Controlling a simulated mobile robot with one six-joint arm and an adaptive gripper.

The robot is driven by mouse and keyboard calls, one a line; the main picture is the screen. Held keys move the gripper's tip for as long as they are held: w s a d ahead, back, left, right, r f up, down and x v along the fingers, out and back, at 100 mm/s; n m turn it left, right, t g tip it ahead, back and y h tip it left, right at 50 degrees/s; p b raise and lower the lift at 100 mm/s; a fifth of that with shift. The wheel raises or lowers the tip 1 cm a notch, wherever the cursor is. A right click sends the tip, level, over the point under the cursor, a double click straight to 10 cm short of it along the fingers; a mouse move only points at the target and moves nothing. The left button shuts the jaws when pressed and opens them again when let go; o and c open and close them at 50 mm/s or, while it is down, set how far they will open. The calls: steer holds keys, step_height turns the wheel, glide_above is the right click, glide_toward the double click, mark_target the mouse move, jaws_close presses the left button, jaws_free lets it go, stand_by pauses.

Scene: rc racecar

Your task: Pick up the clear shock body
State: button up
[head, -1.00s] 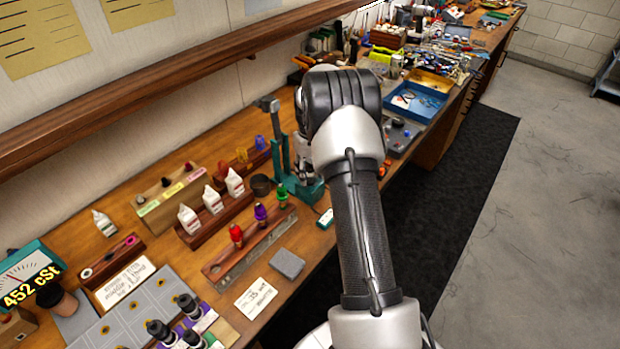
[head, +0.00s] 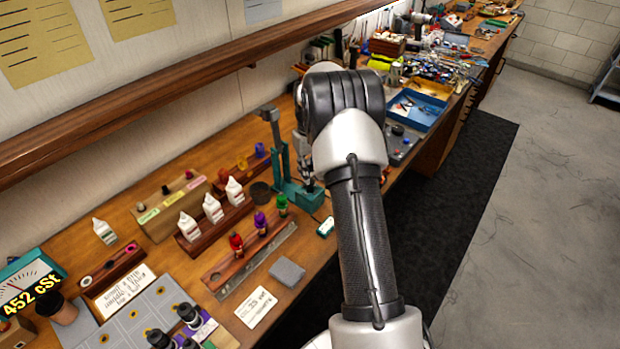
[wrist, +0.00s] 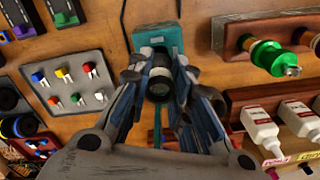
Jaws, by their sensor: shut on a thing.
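In the wrist view my gripper (wrist: 160,76) is shut on a short upright cylinder, seen end-on, with a dark middle and a pale, glassy-looking ring; I take it to be the clear shock body (wrist: 159,86). The fingers press on it from both sides. It is over or in the teal stand (wrist: 157,40); whether it touches the stand I cannot tell. In the head view my gripper (head: 304,160) is beside the post of the teal stand (head: 285,160), mostly hidden behind my arm, and the shock body cannot be made out.
A wooden rack with red, purple and green shock bodies (head: 258,222) stands left of the stand. White bottles (head: 213,208) stand in a rack behind it. A grey tray of small coloured parts (wrist: 66,85) lies nearby. A shelf (head: 180,85) runs above the bench.

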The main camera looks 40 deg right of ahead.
step_height(320, 180, up, 19)
steer(key=p, duration=0.5)
